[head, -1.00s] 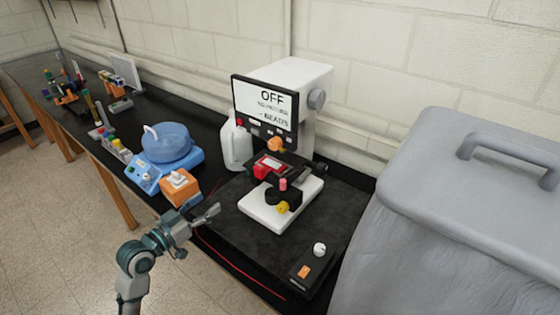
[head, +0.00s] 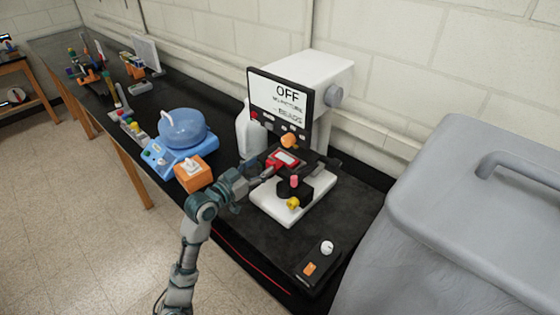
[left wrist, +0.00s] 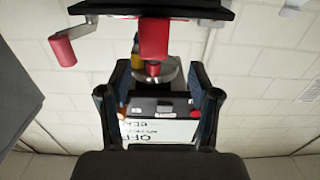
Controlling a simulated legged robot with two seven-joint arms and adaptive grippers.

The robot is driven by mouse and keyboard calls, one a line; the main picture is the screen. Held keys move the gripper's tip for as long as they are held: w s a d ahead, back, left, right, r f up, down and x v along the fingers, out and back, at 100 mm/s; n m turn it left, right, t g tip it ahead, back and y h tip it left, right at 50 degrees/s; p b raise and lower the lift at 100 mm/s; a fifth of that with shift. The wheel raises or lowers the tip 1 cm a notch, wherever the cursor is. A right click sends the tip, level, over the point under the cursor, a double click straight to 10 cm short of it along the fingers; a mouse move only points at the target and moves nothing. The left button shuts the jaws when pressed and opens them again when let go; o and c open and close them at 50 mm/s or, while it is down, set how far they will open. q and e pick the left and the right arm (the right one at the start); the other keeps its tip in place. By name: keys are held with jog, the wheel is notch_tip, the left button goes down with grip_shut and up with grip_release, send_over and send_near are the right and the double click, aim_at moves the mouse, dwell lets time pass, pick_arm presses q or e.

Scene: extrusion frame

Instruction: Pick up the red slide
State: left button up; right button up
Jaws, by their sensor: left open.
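The red slide (head: 284,161) lies on the dark stage of the microscope, with a pale patch on its top. In the left wrist view a red piece that looks like its end (left wrist: 154,38) sticks out from the dark stage edge. My left gripper (head: 266,175) is at the near left side of the stage, close to the slide. In the left wrist view its two fingers (left wrist: 160,76) are apart, with the red end beyond and between them; nothing is held. Whether a finger touches the slide cannot be told. My right gripper is not in view.
The microscope's white base (head: 292,212) stands on a black bench. Its screen (head: 280,98) reads OFF. An orange block (head: 193,174), a blue device (head: 183,133) and a white jug (head: 251,135) stand to the left. A small control box (head: 318,264) is in front. A grey bin (head: 470,220) is at right.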

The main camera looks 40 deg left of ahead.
aim_at(269, 164)
pick_arm(q)
jog(key=w, duration=0.2)
jog(key=w+d+p, duration=0.1)
jog(key=w, duration=0.1)
jog(key=shift+w+f, duration=0.15)
jog(key=shift+w, duration=0.15)
jog(key=shift+w+f, duration=0.15)
jog(key=shift+w, duration=0.1)
jog(key=shift+s, duration=0.15)
jog(key=shift+c, duration=1.2)
grip_shut()
